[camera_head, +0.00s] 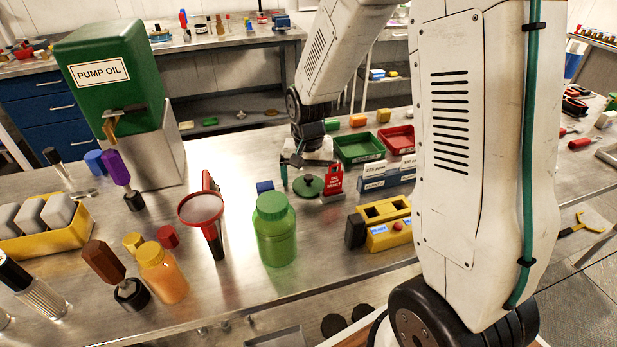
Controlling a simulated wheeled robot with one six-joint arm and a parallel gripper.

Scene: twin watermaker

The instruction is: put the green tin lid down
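A dark green round lid with a small knob (308,186) appears to lie flat on the steel bench, near the middle of the view. My gripper (306,168) is just behind and above it, pointing down. Its fingers look spread apart, with one finger at the lid's left side; the other is partly hidden near the red tag. I see nothing clearly held between them. Whether a finger touches the lid is too small to tell. A green jar with its own green cap (275,230) stands upright in front of the lid, to the left.
A red tag (333,180) stands close at the lid's right. A blue cap (265,187) is at its left. A yellow box (385,225), green tray (359,147) and red tray (397,139) are to the right.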

